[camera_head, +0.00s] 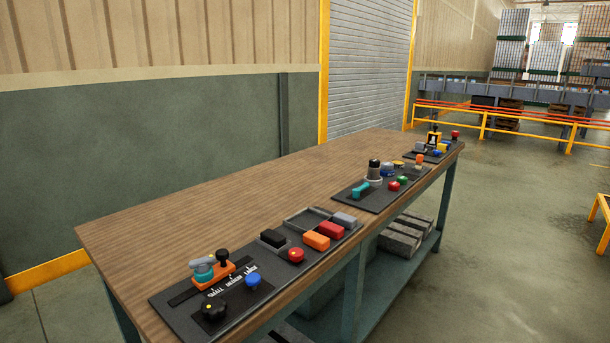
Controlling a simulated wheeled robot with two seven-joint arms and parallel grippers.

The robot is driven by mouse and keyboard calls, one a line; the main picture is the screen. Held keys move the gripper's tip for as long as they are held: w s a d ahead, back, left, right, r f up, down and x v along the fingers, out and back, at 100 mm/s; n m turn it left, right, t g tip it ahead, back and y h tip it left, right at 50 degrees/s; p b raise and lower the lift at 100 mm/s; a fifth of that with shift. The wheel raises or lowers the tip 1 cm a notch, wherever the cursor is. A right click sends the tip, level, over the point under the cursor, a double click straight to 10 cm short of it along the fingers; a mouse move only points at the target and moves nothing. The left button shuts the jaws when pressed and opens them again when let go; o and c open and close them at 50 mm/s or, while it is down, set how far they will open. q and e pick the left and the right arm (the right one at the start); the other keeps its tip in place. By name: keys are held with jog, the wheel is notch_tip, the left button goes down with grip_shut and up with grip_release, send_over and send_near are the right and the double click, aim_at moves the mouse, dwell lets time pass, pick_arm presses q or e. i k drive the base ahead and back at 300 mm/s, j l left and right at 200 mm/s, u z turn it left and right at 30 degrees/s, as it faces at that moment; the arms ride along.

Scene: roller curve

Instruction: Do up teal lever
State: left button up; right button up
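A teal lever-shaped piece (360,189) lies at the near left part of the middle black panel (368,204) on the wooden workbench. It looks low and slanted; its exact position is too small to tell. Another teal part (204,274) sits under a grey handle (202,264) on an orange slider block on the near panel (180,317). I cannot tell which teal part is the lever. Neither of my grippers is in view.
The workbench (240,185) runs from near left to far right. The near panel holds a red button (296,255), a blue button (252,279), a black knob (213,308) and coloured blocks. A third panel stands at the far end.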

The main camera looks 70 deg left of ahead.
aim_at(356, 192)
jog(key=i+j+u, duration=0.25)
jog(key=i+u, duration=0.15)
jog(key=i+j+u, duration=0.15)
jog(key=i+u, duration=0.6)
jog(key=i+l+u, duration=0.2)
jog(key=i+u, duration=0.2)
jog(key=i, duration=0.15)
